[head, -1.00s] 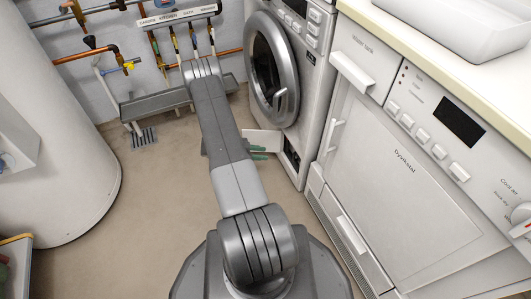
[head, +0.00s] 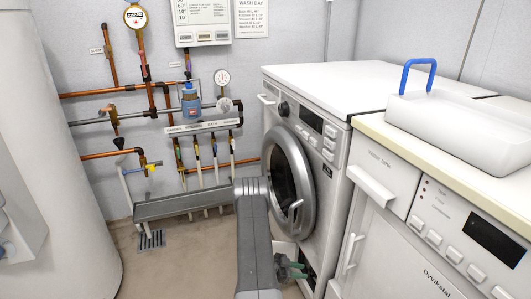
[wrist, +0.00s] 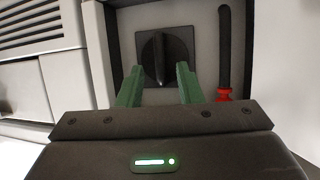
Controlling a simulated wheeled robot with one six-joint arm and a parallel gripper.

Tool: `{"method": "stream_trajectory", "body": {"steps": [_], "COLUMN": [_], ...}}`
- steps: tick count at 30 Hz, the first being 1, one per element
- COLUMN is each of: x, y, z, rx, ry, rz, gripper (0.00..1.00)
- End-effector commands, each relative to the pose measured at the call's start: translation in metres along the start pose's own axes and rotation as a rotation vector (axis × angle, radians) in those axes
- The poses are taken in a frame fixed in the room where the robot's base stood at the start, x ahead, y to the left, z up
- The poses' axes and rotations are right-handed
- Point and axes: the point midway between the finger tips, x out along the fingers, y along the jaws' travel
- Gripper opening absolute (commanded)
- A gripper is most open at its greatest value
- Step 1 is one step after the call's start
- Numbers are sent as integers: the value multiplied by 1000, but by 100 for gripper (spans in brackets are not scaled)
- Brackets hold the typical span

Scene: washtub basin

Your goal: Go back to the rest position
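My gripper (head: 291,268) is low in front of the washing machine (head: 290,170), by the open service recess near its foot. In the wrist view my gripper (wrist: 158,80) has its two green fingers apart with nothing held between them. Beyond them is a dark round filter cap (wrist: 165,58) with a raised grip bar, which looks upright. Whether the fingertips touch it cannot be told. A black hose (wrist: 224,50) with a red end (wrist: 224,95) hangs to the right of the cap. My arm hides part of the machine's lower left in the head view.
A pale flap (head: 286,248) stands out near my gripper. The dryer (head: 395,235) is close on the right, with a white basin (head: 465,125) on the counter. A drain trough (head: 185,203) and pipes line the back wall. A white tank (head: 60,190) stands left; floor between is clear.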

Motion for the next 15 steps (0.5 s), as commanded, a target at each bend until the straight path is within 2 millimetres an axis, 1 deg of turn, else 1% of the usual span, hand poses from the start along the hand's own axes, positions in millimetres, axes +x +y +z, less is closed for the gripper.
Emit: {"method": "stream_trajectory", "body": {"steps": [1,6,15], "x": [9,23,24], "y": [0,0,0], "z": [2,1,0], "rx": [1,0,8], "ry": [0,0,-2], "rz": [2,1,-4], "gripper": [32,32,32]}}
